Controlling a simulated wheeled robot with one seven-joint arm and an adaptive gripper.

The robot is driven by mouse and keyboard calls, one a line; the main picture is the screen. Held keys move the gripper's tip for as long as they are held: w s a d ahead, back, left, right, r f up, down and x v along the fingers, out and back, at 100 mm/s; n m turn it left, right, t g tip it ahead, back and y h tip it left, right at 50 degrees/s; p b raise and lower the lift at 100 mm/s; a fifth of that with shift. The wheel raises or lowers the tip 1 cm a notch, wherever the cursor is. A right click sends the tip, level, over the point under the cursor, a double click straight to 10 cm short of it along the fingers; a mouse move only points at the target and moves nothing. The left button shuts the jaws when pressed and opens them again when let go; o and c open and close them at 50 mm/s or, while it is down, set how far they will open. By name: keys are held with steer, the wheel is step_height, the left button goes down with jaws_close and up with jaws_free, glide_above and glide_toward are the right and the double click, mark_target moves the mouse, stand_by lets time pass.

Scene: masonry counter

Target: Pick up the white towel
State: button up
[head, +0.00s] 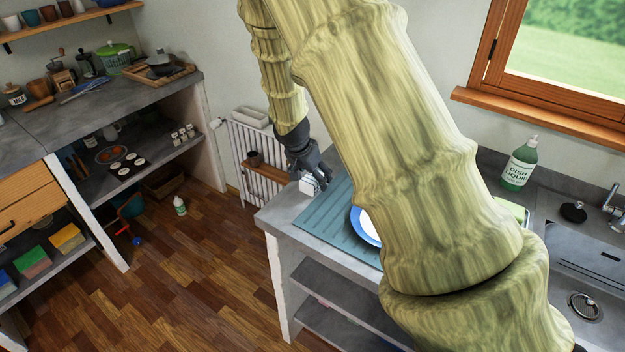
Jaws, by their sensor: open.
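My gripper (317,178) is open at the far left corner of the masonry counter (281,211). It points down just above a small white object (313,185), which may be the white towel. The object is small in view and partly hidden by the fingers, so I cannot tell its full shape or whether the fingers touch it. No other clear white towel shows. My large arm links cover the middle of the picture and hide part of the counter.
A teal drying mat (312,225) and a blue-rimmed plate (364,235) lie on the counter, partly behind my arm. A green dish liquid bottle (519,167) stands by the sink (590,262). A white radiator (243,160) is behind. Wooden floor (190,270) is open at left.

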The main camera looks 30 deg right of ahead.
steer(key=shift+w+d+f, duration=0.1)
steer(key=shift+d+f, duration=0.1)
steer(key=shift+f, duration=0.35)
steer(key=c, duration=1.1)
steer(key=shift+r, duration=0.1)
steer(key=shift+r+b, duration=1.15)
steer(key=shift+r, duration=3.75)
